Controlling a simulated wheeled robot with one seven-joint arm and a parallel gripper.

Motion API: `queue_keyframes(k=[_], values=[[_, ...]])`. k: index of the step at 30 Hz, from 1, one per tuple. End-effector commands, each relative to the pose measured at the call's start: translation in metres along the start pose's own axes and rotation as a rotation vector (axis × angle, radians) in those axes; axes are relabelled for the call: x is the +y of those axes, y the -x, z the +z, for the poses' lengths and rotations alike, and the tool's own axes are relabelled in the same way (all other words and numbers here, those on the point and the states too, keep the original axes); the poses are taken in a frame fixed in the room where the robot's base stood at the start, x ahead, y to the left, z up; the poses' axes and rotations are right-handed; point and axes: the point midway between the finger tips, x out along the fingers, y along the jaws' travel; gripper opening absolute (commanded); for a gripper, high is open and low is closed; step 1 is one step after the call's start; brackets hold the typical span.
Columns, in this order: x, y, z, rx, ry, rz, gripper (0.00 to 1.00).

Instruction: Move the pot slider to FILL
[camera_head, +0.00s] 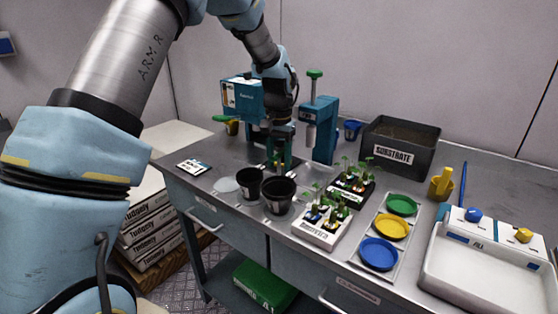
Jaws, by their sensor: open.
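A teal machine (242,97) with a labelled front stands at the back of the steel bench, and a teal press-like stand (322,140) with a green knob (315,74) is to its right. My gripper (281,165) points down in front of and between them, low over the bench; its jaws are open, and I see nothing held in them. I cannot make out the pot slider or a FILL mark; my arm and gripper cover the area between the two machines. Two black pots (278,194) stand on the bench just in front of my gripper.
A labelled black substrate bin (431,157) stands at the back right. Seedling trays (320,239), green, yellow and blue dishes (379,254), a yellow cup (441,186) and a white sink-like tray (490,285) fill the right side. A card (193,167) lies on the left.

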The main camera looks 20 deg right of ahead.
Motion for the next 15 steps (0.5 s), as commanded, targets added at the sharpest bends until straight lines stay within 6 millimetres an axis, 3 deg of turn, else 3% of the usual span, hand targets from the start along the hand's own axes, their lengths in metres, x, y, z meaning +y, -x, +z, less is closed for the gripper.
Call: queue_keyframes(k=[2, 15], values=[[0.0, 0.0001, 0.0, 0.0, 0.0, 0.0, 0.48], [0.0, 0.0004, 0.0, 0.0, 0.0, 0.0, 0.0]])
